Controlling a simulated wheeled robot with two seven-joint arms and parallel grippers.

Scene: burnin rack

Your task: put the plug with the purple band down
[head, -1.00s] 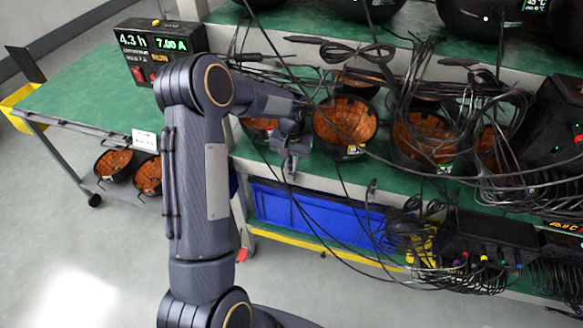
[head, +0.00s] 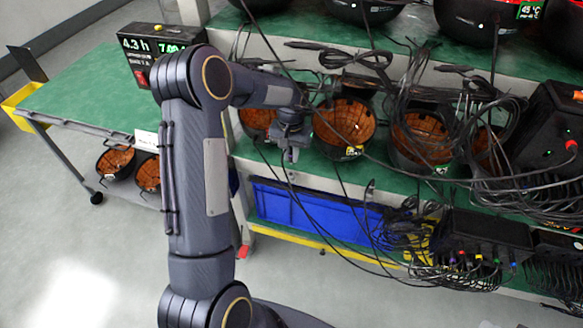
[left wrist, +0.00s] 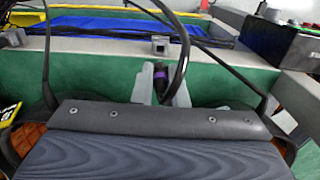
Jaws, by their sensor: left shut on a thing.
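My left gripper (head: 290,152) hangs over the front edge of the green shelf, just in front of the orange-lined black bowls. In the left wrist view my left gripper (left wrist: 161,88) is shut on the plug with the purple band (left wrist: 160,76). The plug sits between the two pale fingers, and a black cable loops up from it. In the head view the plug is too small to make out at the fingertips. I cannot tell whether the plug touches the shelf. My right gripper is out of view.
Orange-lined bowls (head: 344,127) stand in a row on the green shelf (head: 330,178), with tangled black cables around them. A blue bin (head: 300,208) lies below. A black box with colored plugs (head: 480,243) is at lower right. The side table's green top (head: 85,88) has free room.

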